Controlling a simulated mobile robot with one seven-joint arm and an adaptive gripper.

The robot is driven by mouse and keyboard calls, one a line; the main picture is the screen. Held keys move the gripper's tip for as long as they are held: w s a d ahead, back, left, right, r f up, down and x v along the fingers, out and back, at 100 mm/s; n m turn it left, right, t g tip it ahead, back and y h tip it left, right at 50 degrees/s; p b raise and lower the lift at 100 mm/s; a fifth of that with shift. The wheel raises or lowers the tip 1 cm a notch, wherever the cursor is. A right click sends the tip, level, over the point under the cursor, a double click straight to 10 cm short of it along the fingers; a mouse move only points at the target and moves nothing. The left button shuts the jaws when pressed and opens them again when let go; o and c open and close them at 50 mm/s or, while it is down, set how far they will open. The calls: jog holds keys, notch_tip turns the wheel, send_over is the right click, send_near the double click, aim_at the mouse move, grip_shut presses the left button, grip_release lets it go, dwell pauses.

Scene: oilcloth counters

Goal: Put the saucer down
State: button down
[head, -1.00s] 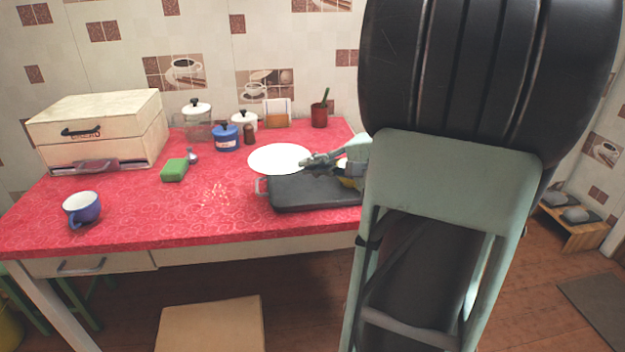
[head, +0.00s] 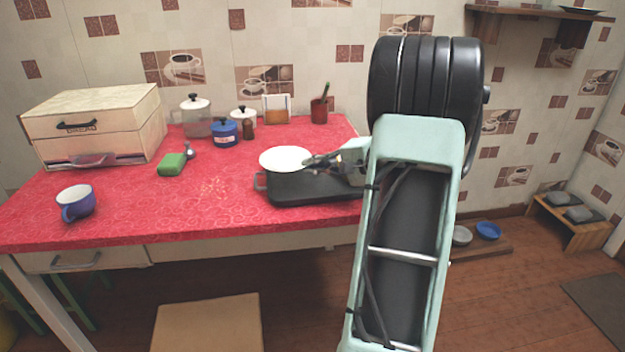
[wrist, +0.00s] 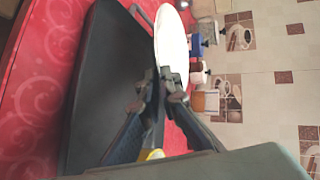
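The saucer (head: 286,158) is a white, roughly level disc at the right-hand part of the red counter in the head view. My gripper (head: 312,162) is shut on its right rim. The wrist view shows the saucer (wrist: 172,38) edge-on, with the fingertips (wrist: 160,88) closed at its near rim. The saucer is over the left end of a black flat tray-like thing (head: 315,195); I cannot tell whether they touch. My gripper and arm hide the tray's right part.
A blue mug (head: 76,203), a green sponge (head: 171,164) and a bread box (head: 98,125) are to the left. Jars (head: 226,132) and a red cup (head: 319,111) stand behind. A yellow thing (wrist: 152,155) is beside my fingers. The counter's front middle is clear.

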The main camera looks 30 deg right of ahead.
jog(key=shift+w+d+f, duration=0.1)
jog(key=shift+w+f, duration=0.1)
jog(key=shift+f, duration=0.2)
notch_tip(320, 180, down, 3)
jog(key=shift+w+d+f+b, duration=0.1)
jog(key=shift+w+b, duration=0.05)
jog(key=shift+b, duration=0.4)
jog(key=shift+f+b, duration=0.3)
jog(key=shift+b, duration=0.15)
jog(key=c, duration=2.2)
grip_release()
jog(key=shift+o, duration=0.2)
